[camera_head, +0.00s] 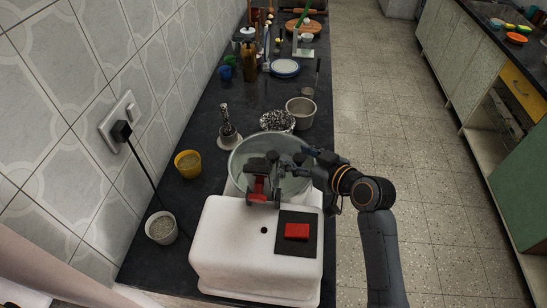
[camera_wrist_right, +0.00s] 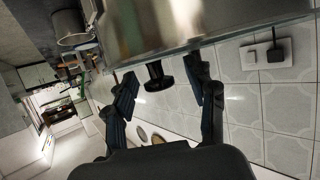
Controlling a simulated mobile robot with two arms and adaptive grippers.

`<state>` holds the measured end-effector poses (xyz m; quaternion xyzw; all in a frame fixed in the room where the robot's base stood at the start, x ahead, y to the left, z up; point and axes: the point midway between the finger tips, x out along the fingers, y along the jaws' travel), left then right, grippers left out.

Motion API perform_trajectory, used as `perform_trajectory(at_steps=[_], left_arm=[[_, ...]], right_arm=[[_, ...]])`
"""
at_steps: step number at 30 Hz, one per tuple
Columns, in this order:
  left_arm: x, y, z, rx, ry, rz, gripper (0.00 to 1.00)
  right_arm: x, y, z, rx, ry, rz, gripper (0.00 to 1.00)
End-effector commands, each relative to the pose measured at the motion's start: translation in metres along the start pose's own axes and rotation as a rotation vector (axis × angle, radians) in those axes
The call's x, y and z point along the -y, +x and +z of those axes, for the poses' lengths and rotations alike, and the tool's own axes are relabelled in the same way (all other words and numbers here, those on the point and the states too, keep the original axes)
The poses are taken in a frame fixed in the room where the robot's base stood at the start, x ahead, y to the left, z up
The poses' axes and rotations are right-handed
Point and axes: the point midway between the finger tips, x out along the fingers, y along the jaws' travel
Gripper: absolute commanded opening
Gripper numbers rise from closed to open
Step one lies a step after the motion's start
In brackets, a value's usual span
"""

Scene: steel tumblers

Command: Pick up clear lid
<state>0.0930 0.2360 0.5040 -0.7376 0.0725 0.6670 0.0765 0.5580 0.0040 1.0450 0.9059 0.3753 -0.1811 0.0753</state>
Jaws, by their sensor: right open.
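The clear lid (camera_head: 246,152) appears as a round, see-through disc over the drum of the white grinder (camera_head: 228,240). My right gripper (camera_head: 272,162) reaches in from the right over the lid and hides part of its middle. In the right wrist view, the open fingers of my right gripper (camera_wrist_right: 161,82) stand either side of a black knob (camera_wrist_right: 157,76) beside the steel drum (camera_wrist_right: 200,22). Whether either finger touches the knob is unclear. My left gripper is not in view.
Behind the grinder stand a foil-like bowl (camera_head: 277,120), a steel pot (camera_head: 301,112) and a dark upright tool (camera_head: 227,128). A yellow cup (camera_head: 188,163) and a white cup (camera_head: 161,227) are at left, by the tiled wall. Open floor (camera_head: 400,130) lies to the right.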

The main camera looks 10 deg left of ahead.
Motion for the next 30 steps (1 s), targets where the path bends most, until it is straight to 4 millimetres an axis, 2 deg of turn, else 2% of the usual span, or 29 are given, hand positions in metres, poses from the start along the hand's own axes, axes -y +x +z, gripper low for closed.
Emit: perform_trajectory(at_steps=[7,15,24,26,30], left_arm=[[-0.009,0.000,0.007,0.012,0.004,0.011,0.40],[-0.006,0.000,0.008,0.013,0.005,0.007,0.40],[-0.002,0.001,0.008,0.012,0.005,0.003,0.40],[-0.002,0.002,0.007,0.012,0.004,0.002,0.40],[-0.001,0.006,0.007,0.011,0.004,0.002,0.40]], right_arm=[[0.000,0.001,0.001,0.000,0.000,0.001,0.54],[0.000,0.001,0.001,0.001,0.001,0.001,0.00],[0.000,0.000,-0.002,-0.001,-0.001,0.001,0.00],[-0.001,-0.002,-0.007,-0.003,-0.002,0.001,0.00],[-0.001,-0.010,-0.029,-0.006,-0.005,0.003,0.00]])
